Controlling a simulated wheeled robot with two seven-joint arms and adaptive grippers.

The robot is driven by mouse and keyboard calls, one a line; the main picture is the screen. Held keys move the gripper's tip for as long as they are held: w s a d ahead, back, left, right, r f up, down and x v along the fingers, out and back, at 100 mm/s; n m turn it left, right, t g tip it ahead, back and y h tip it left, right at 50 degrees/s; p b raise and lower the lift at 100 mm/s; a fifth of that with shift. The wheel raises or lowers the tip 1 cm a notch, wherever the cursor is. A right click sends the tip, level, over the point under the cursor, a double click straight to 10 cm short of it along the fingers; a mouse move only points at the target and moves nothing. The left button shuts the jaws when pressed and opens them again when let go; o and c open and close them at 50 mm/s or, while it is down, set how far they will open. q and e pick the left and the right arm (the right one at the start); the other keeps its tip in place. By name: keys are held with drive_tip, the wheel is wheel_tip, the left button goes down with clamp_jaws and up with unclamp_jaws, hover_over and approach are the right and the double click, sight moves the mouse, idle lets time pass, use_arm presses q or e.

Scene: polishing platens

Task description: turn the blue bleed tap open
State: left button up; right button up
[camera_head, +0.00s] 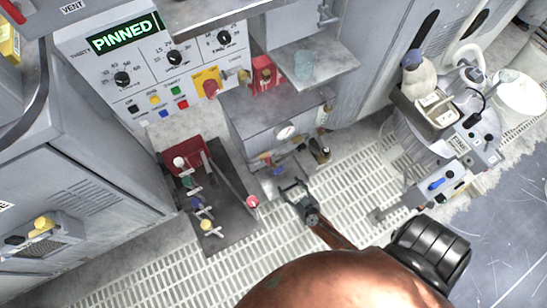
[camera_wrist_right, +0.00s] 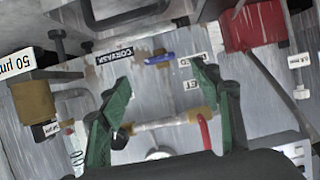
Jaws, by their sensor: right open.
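The blue tap (camera_wrist_right: 158,59) shows in the right wrist view as a short blue handle on a grey panel. A small label, seemingly reading BLEED, is beside it. In the head view, it seems to be the small blue piece (camera_head: 277,173) low on the front of the grey cabinet. My right gripper (camera_head: 292,187) is open and empty, just in front of that panel. In the right wrist view, its green fingers (camera_wrist_right: 160,76) stand apart, with the blue handle between and beyond their tips. No contact is visible. My left gripper is not in view.
A pipe with brass ends (camera_wrist_right: 160,124) and a red lever (camera_wrist_right: 205,131) cross between the fingers in the wrist view. The grey cabinet carries a round gauge (camera_head: 285,132). A plate with coloured levers (camera_head: 222,215) stands left of my gripper. Grated floor (camera_head: 345,195) lies open to the right.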

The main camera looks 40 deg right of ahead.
sight(279, 170)
drive_tip(key=shift+w+d, duration=0.25)
drive_tip(key=shift+w, duration=0.45)
drive_tip(key=b+x, duration=0.2)
drive_tip(key=x, duration=0.4)
drive_tip(key=shift+w+d+f+b, duration=0.15)
drive_tip(key=shift+w+b, duration=0.2)
drive_tip(key=shift+w, duration=0.2)
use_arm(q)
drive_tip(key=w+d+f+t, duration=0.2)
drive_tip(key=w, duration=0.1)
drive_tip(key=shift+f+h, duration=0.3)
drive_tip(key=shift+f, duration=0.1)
use_arm(e)
drive_tip(key=shift+c, duration=0.5)
drive_tip(key=c, duration=1.1)
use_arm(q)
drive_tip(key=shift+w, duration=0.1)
use_arm(e)
drive_tip(key=shift+o, duration=0.2)
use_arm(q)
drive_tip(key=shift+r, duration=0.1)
